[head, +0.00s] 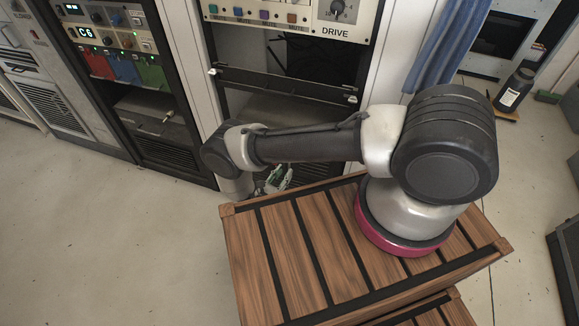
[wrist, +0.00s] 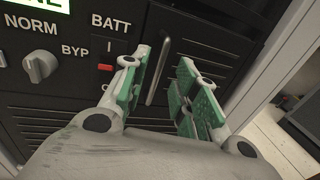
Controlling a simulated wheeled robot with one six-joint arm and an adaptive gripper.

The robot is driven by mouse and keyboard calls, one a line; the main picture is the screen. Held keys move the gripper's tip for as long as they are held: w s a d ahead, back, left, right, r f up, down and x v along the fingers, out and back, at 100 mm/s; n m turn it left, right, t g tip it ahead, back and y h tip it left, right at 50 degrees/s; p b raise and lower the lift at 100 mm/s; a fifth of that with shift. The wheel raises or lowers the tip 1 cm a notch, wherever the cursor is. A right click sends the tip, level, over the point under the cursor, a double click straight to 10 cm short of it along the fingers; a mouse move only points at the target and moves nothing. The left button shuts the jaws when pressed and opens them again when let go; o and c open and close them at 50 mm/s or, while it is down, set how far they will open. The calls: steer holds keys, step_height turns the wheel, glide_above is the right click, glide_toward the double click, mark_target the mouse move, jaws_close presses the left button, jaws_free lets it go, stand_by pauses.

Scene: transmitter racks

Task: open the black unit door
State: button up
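My gripper (wrist: 160,92) is open, with green-padded fingers to the left and right of the handle in the picture. I cannot tell how far the fingertips reach past the handle; neither finger visibly touches it. The door looks shut. In the head view, my gripper (head: 276,179) is low before the middle rack, partly hidden by my arm, which also hides most of the unit.
The middle rack has a DRIVE panel (head: 290,18) above a dark open bay. Another rack (head: 130,75) with coloured modules stands to the left. A blue cloth (head: 445,45) hangs at right, near a dark bottle (head: 514,90). Floor at left is clear.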

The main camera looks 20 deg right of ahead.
steer(key=x, duration=0.5)
steer(key=shift+c, duration=0.3)
jaws_close()
